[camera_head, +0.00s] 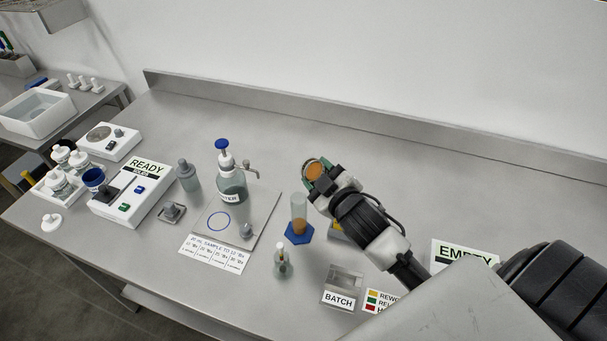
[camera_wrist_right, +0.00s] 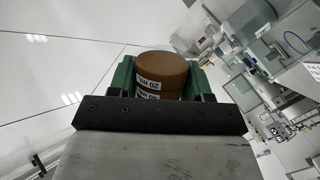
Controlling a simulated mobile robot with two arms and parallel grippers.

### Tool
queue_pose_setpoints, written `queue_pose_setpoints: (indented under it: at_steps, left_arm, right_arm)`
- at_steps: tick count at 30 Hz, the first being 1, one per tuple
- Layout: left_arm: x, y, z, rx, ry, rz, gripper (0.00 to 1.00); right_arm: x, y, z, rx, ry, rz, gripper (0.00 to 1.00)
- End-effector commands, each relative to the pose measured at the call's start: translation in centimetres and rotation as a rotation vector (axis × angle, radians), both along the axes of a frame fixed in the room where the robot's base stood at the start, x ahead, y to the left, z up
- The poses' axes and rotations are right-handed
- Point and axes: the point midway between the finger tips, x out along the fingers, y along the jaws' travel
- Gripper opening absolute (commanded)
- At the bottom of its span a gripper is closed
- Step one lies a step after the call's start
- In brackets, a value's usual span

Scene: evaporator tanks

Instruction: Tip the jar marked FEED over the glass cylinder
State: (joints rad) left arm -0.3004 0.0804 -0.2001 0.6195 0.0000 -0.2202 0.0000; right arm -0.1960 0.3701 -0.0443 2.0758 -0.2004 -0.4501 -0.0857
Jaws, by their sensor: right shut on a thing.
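My right gripper (camera_head: 318,176) is shut on a small jar (camera_head: 315,169) with orange-brown contents, held in the air above the bench. In the right wrist view the jar (camera_wrist_right: 162,72) sits between the two green fingers (camera_wrist_right: 160,82), with white labels, one reading "20 ml". No FEED marking is legible. The glass cylinder (camera_head: 298,207) stands upright on a blue hexagonal base (camera_head: 299,238), below and slightly left of the jar in the head view. Some orange-brown liquid shows low in the cylinder. My left gripper is out of view.
A pump bottle (camera_head: 231,184) stands on a grey plate (camera_head: 260,207) left of the cylinder. A small bottle (camera_head: 282,262) stands in front of it, and a BATCH holder (camera_head: 342,283) to the front right. The bench's back is clear.

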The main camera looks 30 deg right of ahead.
Motion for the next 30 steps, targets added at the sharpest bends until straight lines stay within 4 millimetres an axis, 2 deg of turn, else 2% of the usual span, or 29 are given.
queue_pose_setpoints:
  at_steps: [30]
  left_arm:
    - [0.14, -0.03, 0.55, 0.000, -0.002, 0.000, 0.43]
  right_arm:
    - [0.04, -0.04, 0.30, -0.040, -0.005, 0.000, 0.20]
